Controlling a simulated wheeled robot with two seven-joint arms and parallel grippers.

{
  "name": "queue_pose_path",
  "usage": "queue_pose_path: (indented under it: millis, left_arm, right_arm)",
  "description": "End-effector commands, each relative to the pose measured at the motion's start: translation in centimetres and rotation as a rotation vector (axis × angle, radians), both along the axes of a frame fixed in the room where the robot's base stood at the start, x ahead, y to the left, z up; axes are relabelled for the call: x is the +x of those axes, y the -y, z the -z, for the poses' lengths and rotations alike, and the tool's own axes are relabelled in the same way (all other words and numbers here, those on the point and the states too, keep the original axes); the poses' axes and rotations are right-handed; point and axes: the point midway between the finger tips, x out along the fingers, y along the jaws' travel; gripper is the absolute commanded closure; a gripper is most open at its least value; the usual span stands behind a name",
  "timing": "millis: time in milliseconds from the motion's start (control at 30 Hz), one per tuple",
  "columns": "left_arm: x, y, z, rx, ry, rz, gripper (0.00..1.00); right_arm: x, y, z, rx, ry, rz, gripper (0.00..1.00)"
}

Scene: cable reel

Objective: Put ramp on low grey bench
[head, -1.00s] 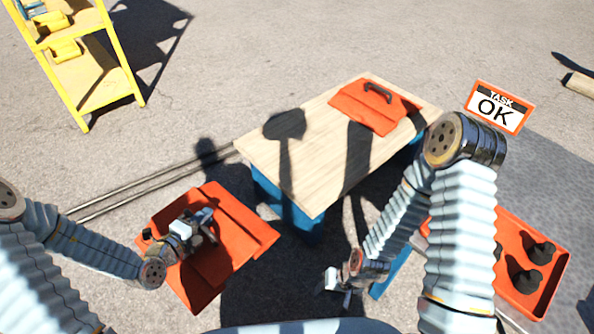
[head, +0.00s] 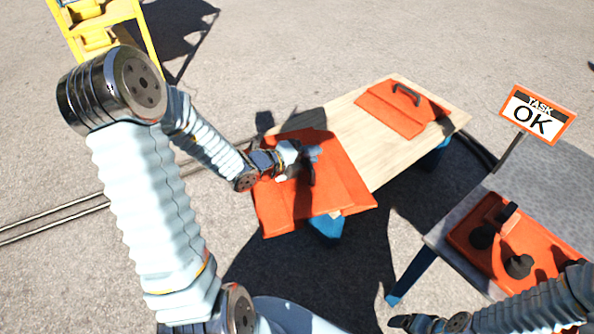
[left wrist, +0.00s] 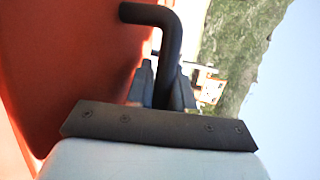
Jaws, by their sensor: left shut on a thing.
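My left gripper (head: 305,166) is shut on the black handle of an orange ramp (head: 345,185). The ramp is held over the near left end of the wooden bench and hides that end; I cannot tell whether it touches. In the left wrist view the dark handle (left wrist: 172,60) stands between the fingers, with the ramp's orange face (left wrist: 70,60) beside it. A second orange ramp (head: 388,112) with a black handle lies on the far end of the wooden bench. The low grey bench (head: 545,175) is at the right. My right gripper (head: 415,322) is at the bottom edge, partly cut off.
An orange tray (head: 470,228) with black knobbed things stands on the grey bench. A "TASK OK" sign (head: 538,113) rises at its far edge. The wooden bench top (head: 375,150) is bare in the middle. A yellow rack (head: 105,40) stands at the back left.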

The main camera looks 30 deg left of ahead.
Motion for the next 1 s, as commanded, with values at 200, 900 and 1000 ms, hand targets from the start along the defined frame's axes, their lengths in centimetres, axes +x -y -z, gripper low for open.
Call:
queue_pose_path:
  millis: [200,900,1000]
  left_arm:
    - [1.4,-1.9,-0.8,0.002,0.006,-0.019,1.00]
    - [10.4,-9.2,7.6,0.002,0.006,-0.016,1.00]
    - [10.6,-9.4,7.8,0.002,0.007,-0.017,1.00]
  right_arm:
    - [0.0,0.1,0.2,-0.001,0.000,0.001,0.17]
    - [0.1,0.3,0.8,-0.004,0.002,0.005,0.17]
    - [0.1,0.3,0.8,-0.004,0.002,0.005,0.17]
